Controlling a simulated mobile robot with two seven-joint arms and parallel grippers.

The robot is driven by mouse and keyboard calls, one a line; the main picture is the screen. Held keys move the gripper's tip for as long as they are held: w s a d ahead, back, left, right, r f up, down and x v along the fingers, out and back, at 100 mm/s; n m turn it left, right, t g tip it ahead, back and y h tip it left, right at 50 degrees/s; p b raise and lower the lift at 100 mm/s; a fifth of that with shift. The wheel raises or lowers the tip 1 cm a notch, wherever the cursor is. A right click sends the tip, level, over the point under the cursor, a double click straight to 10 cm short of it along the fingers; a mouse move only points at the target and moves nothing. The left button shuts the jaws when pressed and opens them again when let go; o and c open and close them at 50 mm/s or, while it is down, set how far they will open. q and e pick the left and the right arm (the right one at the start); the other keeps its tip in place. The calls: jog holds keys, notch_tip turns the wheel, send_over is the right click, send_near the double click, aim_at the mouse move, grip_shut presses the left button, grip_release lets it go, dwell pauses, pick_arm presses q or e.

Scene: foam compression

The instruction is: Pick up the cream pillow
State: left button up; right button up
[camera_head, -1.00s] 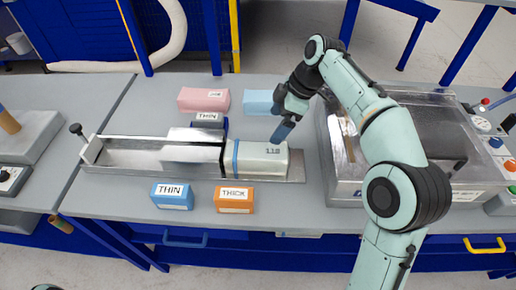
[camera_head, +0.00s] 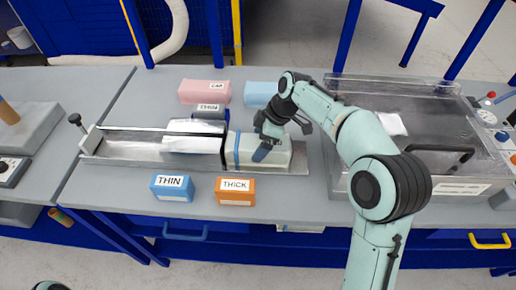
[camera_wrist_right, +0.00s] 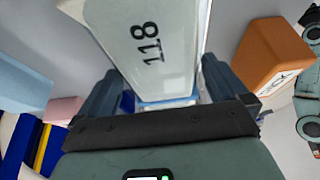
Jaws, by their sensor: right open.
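The cream pillow (camera_head: 246,158), with a blue band near its left end, lies in the right end of a long metal tray (camera_head: 92,148). In the right wrist view the pillow (camera_wrist_right: 148,45) shows the number 118. My right gripper (camera_head: 283,140) is over the right part of the pillow, partly hiding it. In the right wrist view its open fingers (camera_wrist_right: 158,88) stand on either side of the pillow, with a gap visible at least on the right. Whether they touch it cannot be told.
An orange THICK block (camera_head: 235,191) and a blue THIN block (camera_head: 172,187) stand in front of the tray. A pink block (camera_head: 204,92) and a light blue block (camera_head: 258,93) stand behind. A large metal case (camera_head: 335,150) is close on the right.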

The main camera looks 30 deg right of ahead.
jog(key=c, duration=0.7)
